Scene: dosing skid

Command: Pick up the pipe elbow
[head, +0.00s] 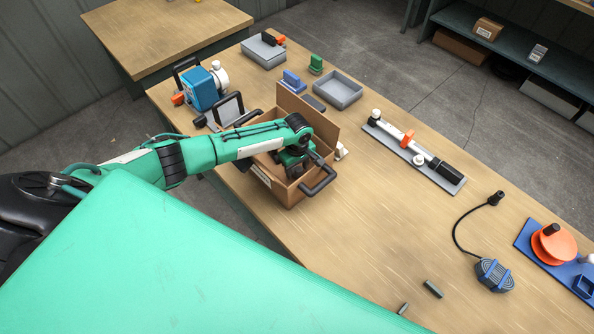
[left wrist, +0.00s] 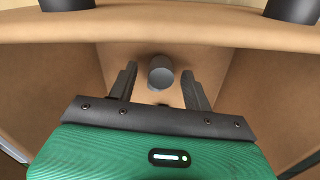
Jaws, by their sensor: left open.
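A grey round pipe end, which looks like the pipe elbow (left wrist: 160,73), shows inside the brown box in the left wrist view; the rest of its shape cannot be told. In the head view the elbow is hidden by the box wall and my arm. The open-topped brown box (head: 285,192) stands on the workbench with a raised flap and black handles. My left gripper (left wrist: 159,78) reaches down into the box, open, with one finger on each side of the grey pipe end. I see no clear contact with it. In the head view its fingertips are hidden.
A blue pump (head: 201,90) stands behind the box, and an empty grey tray (head: 338,91) lies beyond it. A grey plate with a white tube and orange clamp (head: 407,139) lies to the right. The bench (head: 350,230) is clear in front of the box's right side.

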